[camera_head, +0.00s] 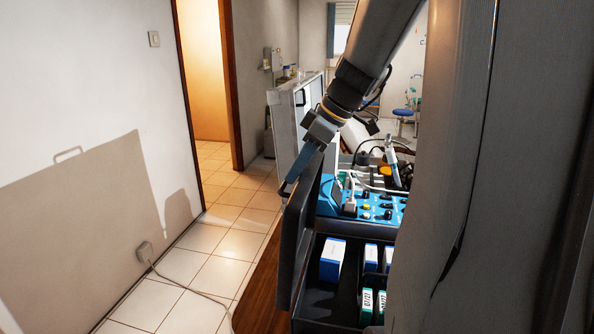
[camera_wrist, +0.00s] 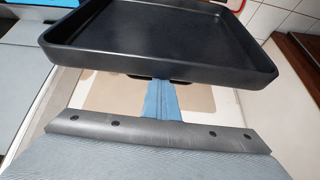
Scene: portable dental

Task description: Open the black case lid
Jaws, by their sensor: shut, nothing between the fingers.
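The black case lid (camera_head: 299,245) stands nearly upright on the left side of the black case (camera_head: 325,305), so the case is open. In the wrist view the lid (camera_wrist: 165,35) shows as a dark shallow tray shape, with a rim and part of a dark handle (camera_wrist: 200,84) below it. My gripper (camera_head: 286,190) has blue fingers, shut and empty, at the lid's upper edge on its outer left side. In the wrist view the fingertips (camera_wrist: 161,86) end at the lid's rim by the handle; whether they touch cannot be told.
White and blue boxes (camera_head: 332,260) and green-labelled boxes (camera_head: 367,305) stand inside the case. A blue control unit (camera_head: 375,207) with knobs sits behind them. A white wall (camera_head: 80,90) with a socket and cord is at left; tiled floor (camera_head: 215,240) lies between.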

